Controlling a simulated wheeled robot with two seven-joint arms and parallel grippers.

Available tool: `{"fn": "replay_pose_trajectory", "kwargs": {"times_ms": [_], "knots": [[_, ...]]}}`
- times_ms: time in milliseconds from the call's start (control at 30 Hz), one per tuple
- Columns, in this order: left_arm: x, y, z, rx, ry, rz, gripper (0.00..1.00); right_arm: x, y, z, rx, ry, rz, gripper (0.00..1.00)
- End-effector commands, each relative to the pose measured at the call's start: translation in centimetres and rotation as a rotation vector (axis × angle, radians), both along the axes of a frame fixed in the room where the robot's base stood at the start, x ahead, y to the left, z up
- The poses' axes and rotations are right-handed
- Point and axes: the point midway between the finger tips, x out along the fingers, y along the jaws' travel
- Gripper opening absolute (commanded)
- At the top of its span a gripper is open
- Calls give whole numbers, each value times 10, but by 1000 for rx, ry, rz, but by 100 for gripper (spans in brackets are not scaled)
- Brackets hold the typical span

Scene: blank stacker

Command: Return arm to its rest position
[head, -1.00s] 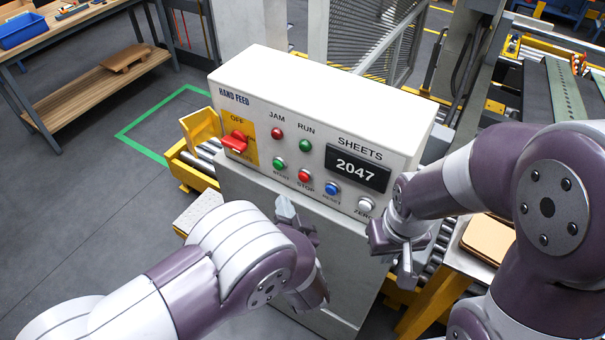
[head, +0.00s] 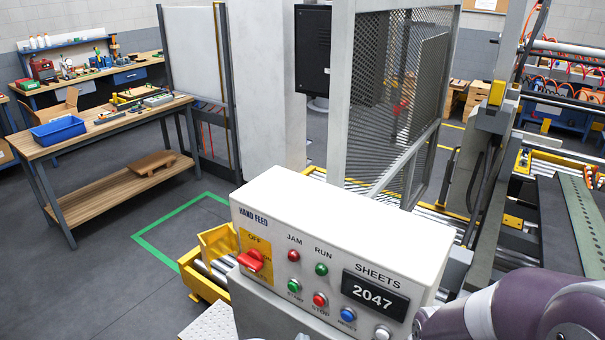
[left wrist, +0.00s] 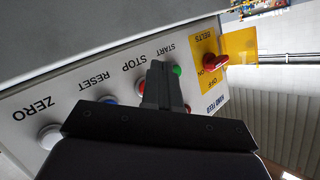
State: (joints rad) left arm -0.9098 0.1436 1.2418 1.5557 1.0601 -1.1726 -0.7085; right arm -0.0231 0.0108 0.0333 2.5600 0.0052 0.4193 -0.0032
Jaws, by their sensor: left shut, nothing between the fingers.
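My left gripper (left wrist: 158,68) shows in the left wrist view, with its fingers shut together and empty. They lie in front of the panel of the hand-feed control box (head: 340,215), across the area of the START and STOP buttons. I cannot tell whether they touch the panel.
The box carries a red switch (head: 251,260) on a yellow plate, several buttons and a display (head: 375,296) reading 2047. A mesh guard (head: 400,110) stands behind it. A wooden bench (head: 110,118) stands at the left, with open floor (head: 130,270) in front.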

Motion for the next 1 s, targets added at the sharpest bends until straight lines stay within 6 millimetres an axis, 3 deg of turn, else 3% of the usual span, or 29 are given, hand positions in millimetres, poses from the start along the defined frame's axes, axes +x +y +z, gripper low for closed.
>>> {"fn": "replay_pose_trajectory", "kwargs": {"times_ms": [33,100,167,233,300,400,500,600,1000], "knots": [[-13,-11,-25,-55,137,-62,0,0,0,0,0,0,0,0],[-40,-34,-47,-166,403,-158,0,0,0,0,0,0,0,0],[-64,-31,-50,-240,656,-172,0,0,0,0,0,0,0,0],[-93,2,-35,-282,926,-115,0,0,0,0,0,0,0,0],[-121,56,-7,-282,1127,-3,0,0,0,0,0,0,0,0],[-145,125,29,-271,1235,149,0,0,0,0,0,0,0,0],[-139,170,54,-322,1172,247,0,0,0,0,0,0,0,0],[-128,189,64,-383,1118,313,0,0,0,0,0,0,0,0],[-128,192,63,-392,1117,328,0,0,0,0,0,0,0,0]]}}
